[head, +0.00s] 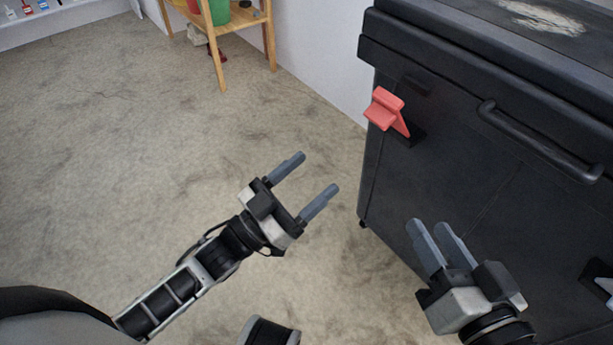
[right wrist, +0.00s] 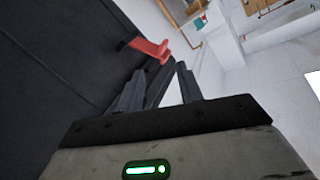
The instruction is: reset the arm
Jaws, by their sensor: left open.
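My left gripper (head: 311,180) is open and empty above the bare floor in the middle of the head view, its fingers pointing up and right. My right gripper (head: 427,222) is at the lower right of the head view, in front of the black cabinet. Its fingers are partly apart, with a narrow gap and nothing seen held between them. In the right wrist view its fingertips (right wrist: 158,72) point up toward a red hook-like piece on the cabinet. The gripper looks apart from that piece.
The black cabinet (head: 450,140) with a bar handle (head: 540,142) fills the right side. The red piece (head: 387,108) sits on its front near the left edge. A wooden shelf (head: 235,22) stands at the back. The floor (head: 150,140) on the left is clear.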

